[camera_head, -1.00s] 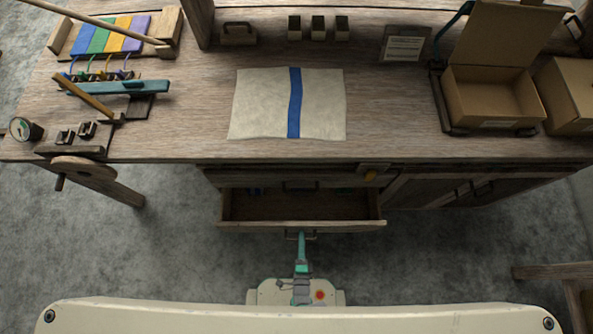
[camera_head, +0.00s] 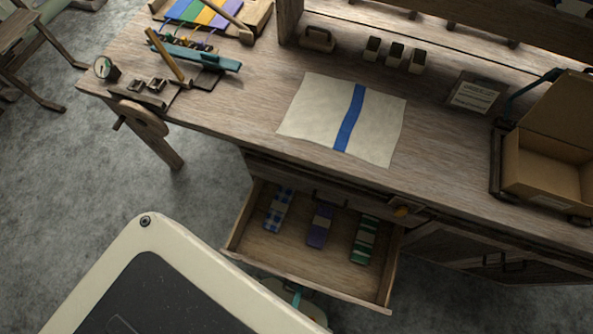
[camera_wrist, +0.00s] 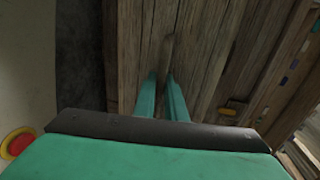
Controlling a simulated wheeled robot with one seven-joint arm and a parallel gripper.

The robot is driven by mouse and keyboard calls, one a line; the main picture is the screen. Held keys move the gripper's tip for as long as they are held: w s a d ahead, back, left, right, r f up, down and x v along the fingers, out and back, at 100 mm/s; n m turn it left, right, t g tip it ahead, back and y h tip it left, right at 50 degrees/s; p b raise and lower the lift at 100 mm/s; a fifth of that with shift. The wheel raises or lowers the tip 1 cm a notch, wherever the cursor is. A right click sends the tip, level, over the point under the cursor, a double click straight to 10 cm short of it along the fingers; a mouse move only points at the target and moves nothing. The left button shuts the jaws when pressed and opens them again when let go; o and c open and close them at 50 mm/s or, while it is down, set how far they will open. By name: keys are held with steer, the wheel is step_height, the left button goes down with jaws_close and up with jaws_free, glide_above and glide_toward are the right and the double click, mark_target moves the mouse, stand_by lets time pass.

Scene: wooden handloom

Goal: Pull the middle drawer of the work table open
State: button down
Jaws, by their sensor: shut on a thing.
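Inside lie a blue-checked cloth (camera_head: 279,211), a purple cloth (camera_head: 320,227) and a green-striped cloth (camera_head: 364,240). In the wrist view, the teal fingers of my gripper (camera_wrist: 162,92) reach to the wooden drawer front (camera_wrist: 200,70) and are shut on its handle, which is hard to make out there. In the head view, the drawer front and my own body hide the fingertips and handle.
On the table top lie a cream cloth with a blue stripe (camera_head: 309,107), a small loom on the left and an open cardboard box (camera_head: 545,170) on the right. Grey floor (camera_head: 215,195) is free left of the drawer.

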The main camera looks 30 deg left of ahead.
steer(key=shift+w+a+y, duration=0.1)
steer(key=shift+a+y, duration=0.2)
steer(key=c, duration=2.1)
jaws_free()
steer(key=shift+w, duration=0.1)
steer(key=shift+s+n, duration=0.2)
steer(key=shift+n, duration=0.1)
steer(key=shift+d, duration=0.2)
steer(key=v, duration=1)
steer(key=shift+s+r, duration=0.15)
steer(key=shift+s, duration=0.25)
steer(key=shift+w+a, duration=0.1)
steer(key=shift+a, duration=0.05)
